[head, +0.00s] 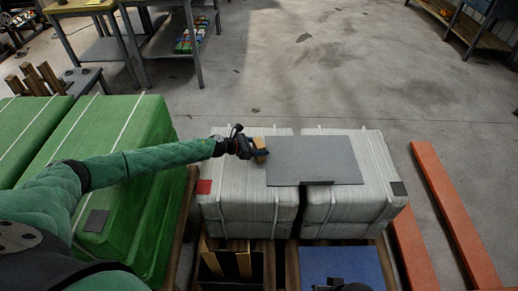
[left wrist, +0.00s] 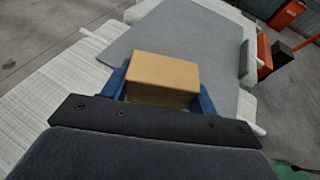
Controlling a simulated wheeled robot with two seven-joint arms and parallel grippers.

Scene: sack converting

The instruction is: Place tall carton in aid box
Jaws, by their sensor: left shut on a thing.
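A small tan carton (head: 260,150) is held in my left gripper (head: 256,148), over the pale wrapped bales and beside the grey sheet's left edge. In the left wrist view the carton (left wrist: 163,80) sits between the two blue fingers of the gripper (left wrist: 162,92), which is shut on it. I cannot tell whether it touches the surface below. An open brown box (head: 268,268) with upright brown pieces inside stands at the bottom, in front of the bales. I cannot tell whether it is the aid box. My right gripper cannot be made out.
The grey sheet (head: 315,160) lies across two pale bales (head: 245,208). A blue surface (head: 318,262) is at the bottom, partly covered by a dark shape. Green bales (head: 105,140) stand at left, orange beams (head: 455,215) at right. The floor behind is mostly clear.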

